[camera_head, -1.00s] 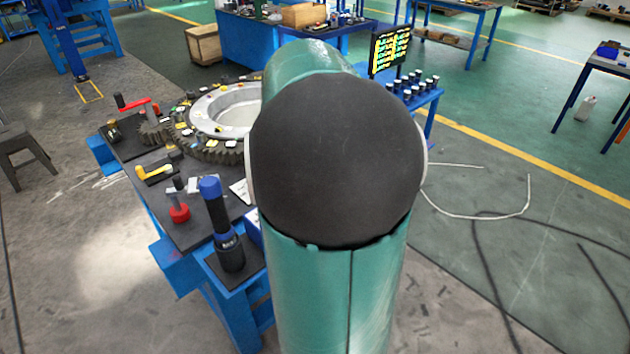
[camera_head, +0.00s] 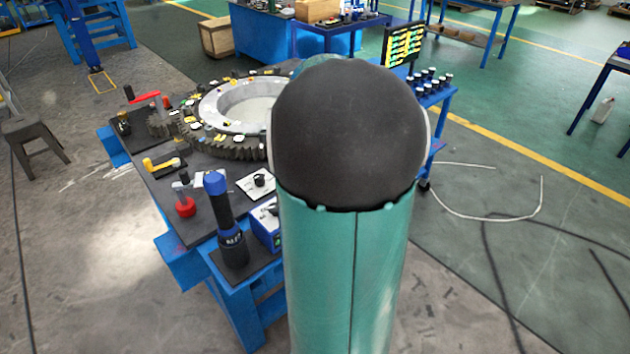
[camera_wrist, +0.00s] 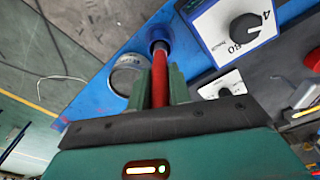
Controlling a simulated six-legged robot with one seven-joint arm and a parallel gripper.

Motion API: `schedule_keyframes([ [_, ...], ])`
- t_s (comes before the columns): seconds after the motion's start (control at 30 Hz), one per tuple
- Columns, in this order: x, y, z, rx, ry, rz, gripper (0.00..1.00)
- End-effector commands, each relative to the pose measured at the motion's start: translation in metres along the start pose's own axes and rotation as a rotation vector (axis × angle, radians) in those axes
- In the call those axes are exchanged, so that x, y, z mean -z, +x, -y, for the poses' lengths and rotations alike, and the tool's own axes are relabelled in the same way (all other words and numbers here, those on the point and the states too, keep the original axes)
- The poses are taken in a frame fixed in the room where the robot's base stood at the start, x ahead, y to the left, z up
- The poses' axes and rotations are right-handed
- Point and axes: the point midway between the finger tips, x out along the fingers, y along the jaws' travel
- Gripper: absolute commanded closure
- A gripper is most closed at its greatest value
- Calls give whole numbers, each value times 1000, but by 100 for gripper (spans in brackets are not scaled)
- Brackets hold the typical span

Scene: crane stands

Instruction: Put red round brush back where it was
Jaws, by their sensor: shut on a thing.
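In the wrist view the red round brush (camera_wrist: 159,80) shows as a red shaft with a darker far end. My gripper (camera_wrist: 161,88) is shut on it, with one green finger on each side. The brush's far end meets a round blue holder (camera_wrist: 159,35) on the blue surface; I cannot tell whether it is inside the holder or just above it. In the head view my own arm hides the gripper and the brush.
A metal ring or cup (camera_wrist: 128,75) sits close left of the brush. A white dial panel with a black knob (camera_wrist: 243,28) is close right. In the head view a blue-and-black torch (camera_head: 226,222) stands on the bench near a large gear ring (camera_head: 238,112).

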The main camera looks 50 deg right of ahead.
Motion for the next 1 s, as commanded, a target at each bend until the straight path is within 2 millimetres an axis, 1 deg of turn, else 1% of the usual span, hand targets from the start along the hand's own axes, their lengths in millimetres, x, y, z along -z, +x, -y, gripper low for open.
schedule_keyframes([
  [0.17, 0, -1, -1, 0, -1, -2, 100],
  [0.6, 0, 10, -1, 0, -2, -2, 100],
  [0.63, 0, 10, -1, 0, -1, -3, 74],
  [0.7, 0, 10, -1, 0, -1, -2, 60],
  [0.73, 0, 10, -1, 0, -1, -2, 59],
  [1.0, 0, 9, -1, 0, -1, -3, 59],
])
